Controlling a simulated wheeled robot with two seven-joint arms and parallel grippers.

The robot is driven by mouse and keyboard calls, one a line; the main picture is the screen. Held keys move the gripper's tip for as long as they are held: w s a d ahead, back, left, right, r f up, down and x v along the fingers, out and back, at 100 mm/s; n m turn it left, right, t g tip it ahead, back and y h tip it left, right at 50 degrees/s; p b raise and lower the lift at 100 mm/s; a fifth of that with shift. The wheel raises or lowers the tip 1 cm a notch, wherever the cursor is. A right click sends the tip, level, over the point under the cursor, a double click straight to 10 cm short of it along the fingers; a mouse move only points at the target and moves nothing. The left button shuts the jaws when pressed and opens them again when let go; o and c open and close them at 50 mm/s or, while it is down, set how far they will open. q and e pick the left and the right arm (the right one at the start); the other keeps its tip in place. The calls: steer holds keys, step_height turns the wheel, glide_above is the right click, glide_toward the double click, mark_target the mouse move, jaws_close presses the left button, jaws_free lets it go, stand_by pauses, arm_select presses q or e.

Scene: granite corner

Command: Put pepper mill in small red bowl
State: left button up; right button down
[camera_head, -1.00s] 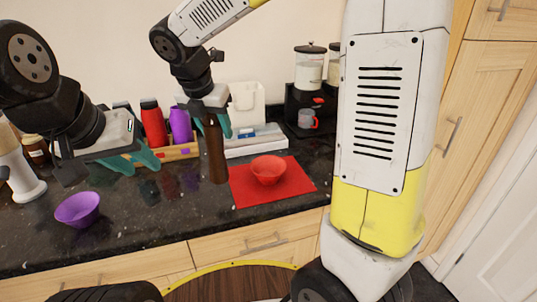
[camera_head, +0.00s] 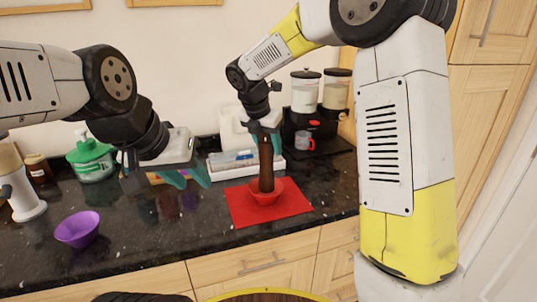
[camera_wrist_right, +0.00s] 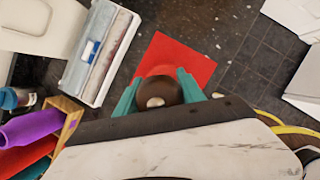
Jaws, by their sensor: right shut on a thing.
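The pepper mill (camera_head: 266,160) is dark brown and stands roughly upright, its lower end within the small red bowl (camera_head: 258,198) in the head view. Whether its base touches the bowl's bottom is hidden. My right gripper (camera_head: 265,128) is shut on the mill's upper part. In the right wrist view the teal fingers of my right gripper (camera_wrist_right: 159,95) hold the mill's round top (camera_wrist_right: 154,102); the red bowl is mostly hidden beneath it. My left gripper (camera_head: 170,178) hangs at the left above the counter, fingers apart and seemingly empty.
The bowl rests on a red mat (camera_head: 297,205). A purple bowl (camera_head: 77,229) stands at the counter's left front. A white tray (camera_head: 215,164) lies behind the mat, and a black coffee machine (camera_head: 315,133) stands back right. Dark counter between purple bowl and mat is clear.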

mark_target(266, 166)
steer(key=shift+f, duration=1.75)
steer(key=c, duration=0.7)
jaws_free()
